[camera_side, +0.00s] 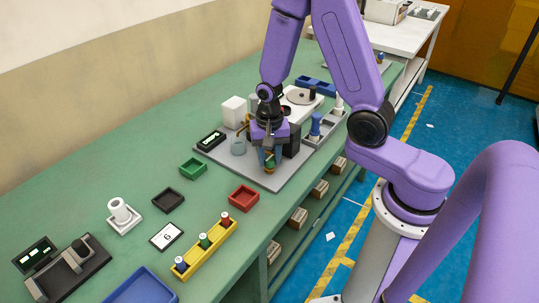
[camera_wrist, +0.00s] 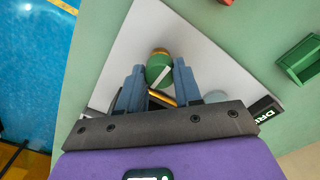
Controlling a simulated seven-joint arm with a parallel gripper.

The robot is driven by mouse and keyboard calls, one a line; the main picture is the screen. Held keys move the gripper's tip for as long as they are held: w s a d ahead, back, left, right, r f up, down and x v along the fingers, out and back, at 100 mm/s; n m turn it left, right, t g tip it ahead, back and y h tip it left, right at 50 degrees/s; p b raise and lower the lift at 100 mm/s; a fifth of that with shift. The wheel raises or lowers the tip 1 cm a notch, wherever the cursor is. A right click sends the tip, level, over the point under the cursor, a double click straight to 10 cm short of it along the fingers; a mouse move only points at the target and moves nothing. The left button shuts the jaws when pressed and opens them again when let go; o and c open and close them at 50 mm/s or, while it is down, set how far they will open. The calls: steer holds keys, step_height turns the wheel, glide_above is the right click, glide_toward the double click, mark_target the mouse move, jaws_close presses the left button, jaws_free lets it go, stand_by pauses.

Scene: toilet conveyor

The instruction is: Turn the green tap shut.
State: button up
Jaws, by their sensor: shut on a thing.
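The green tap (camera_wrist: 160,66) is a round green knob with a white bar across it and a brass-coloured part beside it, on a grey plate (camera_wrist: 215,55). In the wrist view the white bar lies slantwise. My gripper (camera_wrist: 158,76) has its two blue-grey fingers on either side of the knob, shut on it. In the side view my gripper (camera_side: 268,152) points down at the front part of the plate, and a little of the green tap (camera_side: 270,166) shows below the fingers. The fingers and wrist hide most of the tap there.
On the plate stand a white block (camera_side: 234,110), a black display (camera_side: 211,141) and a grey cylinder (camera_side: 238,147). A green tray (camera_side: 193,168), a red tray (camera_side: 243,197) and a yellow rack (camera_side: 207,249) lie on the bench.

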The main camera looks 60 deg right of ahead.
mark_target(270, 158)
steer(key=o, duration=1)
steer(key=shift+o, duration=0.2)
steer(key=shift+r, duration=0.1)
step_height(270, 158, up, 17)
steer(key=shift+r, duration=0.15)
steer(key=s+a+f+n, duration=0.1)
steer(key=s+a+n, duration=0.1)
steer(key=s+n, duration=0.8)
steer(key=s+a+f+n, duration=0.1)
steer(key=s+a+n, duration=0.2)
steer(key=s+n, duration=0.7)
steer(key=shift+a+f+n, duration=0.15)
steer(key=shift+f+n, duration=0.05)
steer(key=shift+n, duration=0.7)
